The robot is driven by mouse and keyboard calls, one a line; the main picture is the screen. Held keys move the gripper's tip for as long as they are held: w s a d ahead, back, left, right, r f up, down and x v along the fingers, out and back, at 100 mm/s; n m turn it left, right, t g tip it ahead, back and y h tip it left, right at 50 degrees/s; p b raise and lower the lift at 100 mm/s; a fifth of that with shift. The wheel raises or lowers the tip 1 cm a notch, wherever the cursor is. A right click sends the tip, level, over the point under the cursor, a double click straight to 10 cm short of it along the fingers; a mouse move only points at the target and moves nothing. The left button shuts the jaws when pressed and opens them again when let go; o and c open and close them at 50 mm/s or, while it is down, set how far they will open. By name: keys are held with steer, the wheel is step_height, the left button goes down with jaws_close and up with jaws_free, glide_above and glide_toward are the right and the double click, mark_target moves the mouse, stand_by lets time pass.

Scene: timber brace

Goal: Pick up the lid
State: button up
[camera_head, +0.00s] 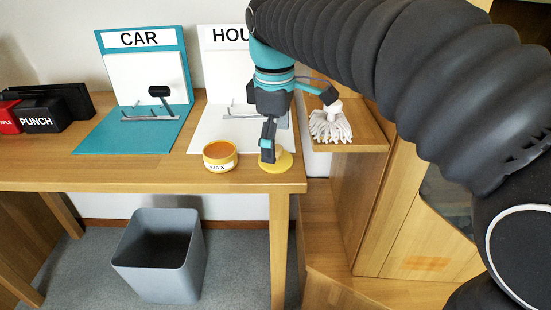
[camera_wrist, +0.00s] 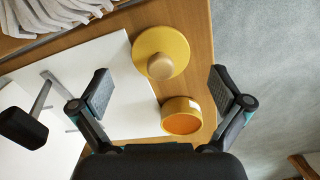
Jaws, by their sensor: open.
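The lid (camera_wrist: 177,44) is a flat yellow disc with a round wooden knob (camera_wrist: 160,66). It lies on the table near its right front corner; in the head view the lid (camera_head: 285,163) is partly hidden behind my gripper. A yellow round tin (camera_head: 220,156) with a dark-lettered label stands open just left of the lid; it also shows in the wrist view (camera_wrist: 181,116), orange inside. My gripper (camera_wrist: 162,90) is open and empty, its fingers spread wide. In the wrist view, the lid lies ahead between the two finger lines; nothing is between the pads.
A white board stand (camera_head: 222,77) and a teal CAR stand (camera_head: 144,90) are at the back. A white mop head (camera_head: 330,125) lies on a side shelf. A black PUNCH box (camera_head: 43,115) is far left. A grey bin (camera_head: 160,257) stands on the floor. The table's front edge is close to the tin.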

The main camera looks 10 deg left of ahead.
steer(key=shift+f, duration=1.2)
steer(key=c, duration=1.8)
